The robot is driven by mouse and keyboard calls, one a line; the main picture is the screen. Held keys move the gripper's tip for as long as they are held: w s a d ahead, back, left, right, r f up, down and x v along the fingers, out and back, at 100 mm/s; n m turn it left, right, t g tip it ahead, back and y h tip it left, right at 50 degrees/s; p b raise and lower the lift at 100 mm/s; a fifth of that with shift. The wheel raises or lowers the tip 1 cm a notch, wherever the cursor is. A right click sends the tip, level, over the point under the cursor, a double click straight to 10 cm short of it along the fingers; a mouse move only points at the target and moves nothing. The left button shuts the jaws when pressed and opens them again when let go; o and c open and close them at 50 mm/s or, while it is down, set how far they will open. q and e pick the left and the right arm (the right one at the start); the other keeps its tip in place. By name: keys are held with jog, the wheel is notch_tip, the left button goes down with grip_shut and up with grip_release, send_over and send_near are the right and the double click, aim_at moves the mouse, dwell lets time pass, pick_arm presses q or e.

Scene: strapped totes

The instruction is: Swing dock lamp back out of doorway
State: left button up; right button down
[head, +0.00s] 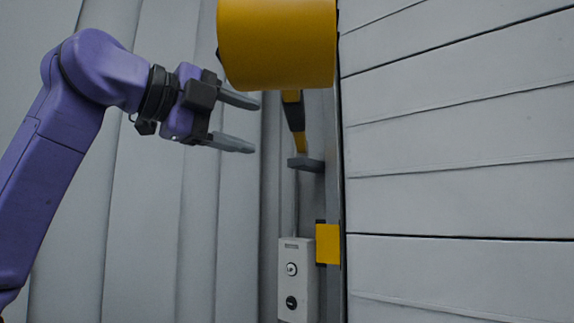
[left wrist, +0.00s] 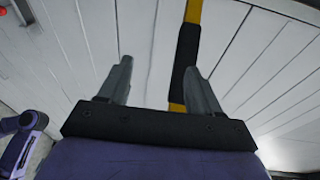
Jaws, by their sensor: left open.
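The dock lamp's yellow drum-shaped head (head: 277,45) hangs at the top middle of the head view. Below it, its yellow arm with a black sleeve (head: 295,115) runs down to a dark bracket (head: 306,163) by the door edge. My left gripper (head: 255,124) is open and empty, just left of the lamp arm and below the head's left side. In the left wrist view, the open fingers (left wrist: 158,68) point away from the camera. The yellow bar with its black sleeve (left wrist: 186,55) shows by the right finger, partly hidden behind it; contact cannot be told. My right gripper is not visible.
A grey control box (head: 296,280) with two buttons hangs below the bracket. A yellow block (head: 328,244) sits on the door-side post. Grey panelled wall (head: 460,150) fills the right; pale folded panels (head: 150,220) stand behind my arm.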

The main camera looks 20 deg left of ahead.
aim_at(290, 117)
pick_arm(q)
jog(key=s+r, duration=0.3)
jog(key=r, duration=0.1)
jog(key=shift+t+h, duration=0.3)
jog(key=shift+t, duration=0.1)
jog(key=p+x, duration=0.1)
jog(key=x, duration=0.4)
jog(key=p+x, duration=0.2)
jog(key=x, duration=0.3)
jog(key=shift+s+d, duration=0.15)
jog(key=shift+d, duration=0.15)
jog(key=shift+w+d+f, duration=0.1)
jog(key=shift+w+d, duration=0.15)
jog(key=shift+d, duration=0.05)
jog(key=shift+a, duration=0.15)
